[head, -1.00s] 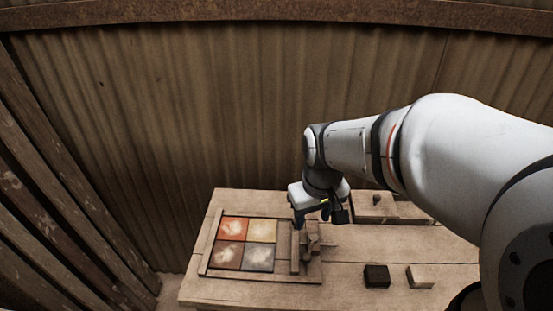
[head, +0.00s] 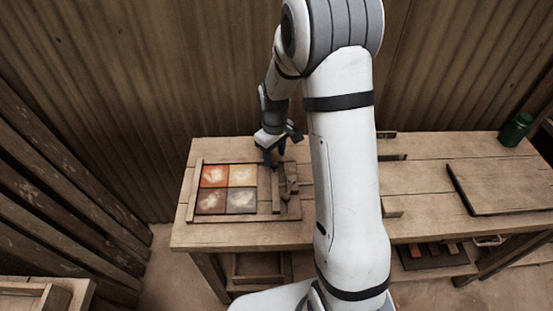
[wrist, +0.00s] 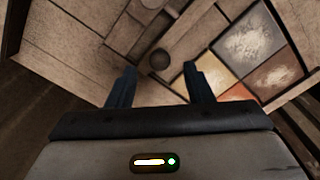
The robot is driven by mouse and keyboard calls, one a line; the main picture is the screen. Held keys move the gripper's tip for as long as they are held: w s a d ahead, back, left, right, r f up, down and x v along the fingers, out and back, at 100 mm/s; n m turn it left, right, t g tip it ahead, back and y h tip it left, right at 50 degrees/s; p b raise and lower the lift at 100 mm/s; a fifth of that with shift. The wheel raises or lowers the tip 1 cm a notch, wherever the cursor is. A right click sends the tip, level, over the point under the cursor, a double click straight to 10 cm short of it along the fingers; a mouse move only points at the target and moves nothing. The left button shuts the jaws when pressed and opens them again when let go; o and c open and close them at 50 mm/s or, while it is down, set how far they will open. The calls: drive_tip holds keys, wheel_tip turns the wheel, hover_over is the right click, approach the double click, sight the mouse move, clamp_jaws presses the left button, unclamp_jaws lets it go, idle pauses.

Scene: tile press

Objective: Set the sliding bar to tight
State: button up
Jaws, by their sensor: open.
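The wooden press frame (head: 188,200) lies on the bench with several square tiles (head: 227,190) in it, red, yellow, brown and grey. The sliding bar (head: 275,195) is an upright wooden strip right of the tiles, apart from them with a gap of bare wood between. A darker wooden lever piece (head: 291,184) stands just right of it. My gripper (head: 275,158) is over the far end of the bar, pointing down. In the wrist view my gripper (wrist: 160,86) is open and empty, with a dark round knob (wrist: 160,60) just beyond the fingertips. Tiles (wrist: 250,55) show at right.
My arm hides part of the bench right of the press. A flat wooden board (head: 505,187) and a green jar (head: 516,130) are at the right. A wooden block (head: 392,207) sits beside my arm. A corrugated wall (head: 150,90) stands close behind the bench.

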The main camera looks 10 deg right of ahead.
sight(274, 162)
drive_tip(key=shift+f, duration=1.85)
clamp_jaws()
